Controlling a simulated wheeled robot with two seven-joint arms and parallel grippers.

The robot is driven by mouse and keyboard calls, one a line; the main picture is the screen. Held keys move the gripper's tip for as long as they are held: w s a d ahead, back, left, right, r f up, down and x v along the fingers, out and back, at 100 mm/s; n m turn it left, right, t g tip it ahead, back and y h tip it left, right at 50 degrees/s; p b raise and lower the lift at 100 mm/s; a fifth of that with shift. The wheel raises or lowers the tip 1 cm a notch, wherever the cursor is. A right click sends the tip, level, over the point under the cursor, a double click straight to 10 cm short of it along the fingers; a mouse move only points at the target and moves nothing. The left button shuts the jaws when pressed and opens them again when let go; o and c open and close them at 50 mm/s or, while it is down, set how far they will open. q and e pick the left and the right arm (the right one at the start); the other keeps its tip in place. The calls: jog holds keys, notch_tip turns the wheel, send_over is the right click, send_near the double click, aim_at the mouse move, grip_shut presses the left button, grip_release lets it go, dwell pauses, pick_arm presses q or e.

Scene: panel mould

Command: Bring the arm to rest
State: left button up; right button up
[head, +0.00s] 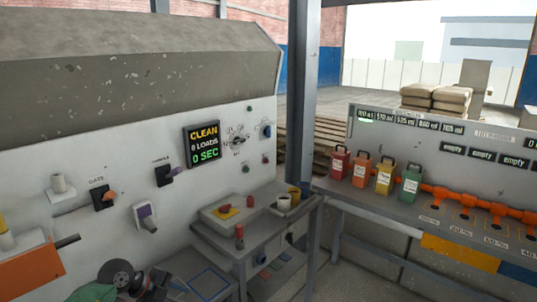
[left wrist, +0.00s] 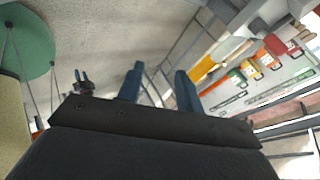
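My left gripper (left wrist: 159,70) shows in the left wrist view as two blue-grey fingers standing well apart, with nothing between them. A smaller dark gripper with two blue fingertips (left wrist: 81,75) shows farther off at the left of that view; it looks like my right gripper, its tips apart and empty. The white control panel (head: 130,175) fills the left of the head view. Its display (head: 202,144) reads CLEAN, 0 LOADS, 0 SEC.
A grey side table (head: 262,226) holds a tray, a red item and cups. Red, orange, yellow and green containers (head: 384,178) stand on a shelf at right. A grey post (head: 302,90) rises between. Open floor shows behind.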

pick_arm(q)
jog(key=s+d+r+n+t+h, duration=0.4)
jog(key=d+r+t+h, duration=0.3)
jog(key=d+r+t, duration=0.3)
jog(key=s+a+f+n+t+y, duration=0.2)
jog(key=a+n+t+y, duration=0.15)
jog(key=n+y, duration=0.4)
jog(key=s+a+f+n+t+y, duration=0.15)
jog(key=a+n+y, duration=0.25)
jog(key=n+y, duration=0.4)
jog(key=s+a+f+n+g+y, duration=0.2)
jog(key=s+f+n+g, duration=0.3)
jog(key=f, duration=0.4)
jog(key=s+d+f+m+g+h, duration=0.1)
jog(key=s+d+f+g, duration=0.3)
jog(key=s, duration=0.6)
jog(key=s+d+f+m+g+h, duration=0.1)
jog(key=s+f+g+h, duration=0.1)
jog(key=s+f+g, duration=0.6)
jog(key=s+d+f, duration=0.1)
jog(key=s+f, duration=0.1)
jog(key=f, duration=0.8)
jog(key=s+d+f, duration=0.2)
jog(key=f, duration=0.8)
jog(key=s+d+f, duration=0.1)
jog(key=d+f, duration=0.1)
jog(key=f, duration=0.7)
jog(key=shift+s+f+g, duration=0.3)
jog(key=shift+s+f, duration=0.1)
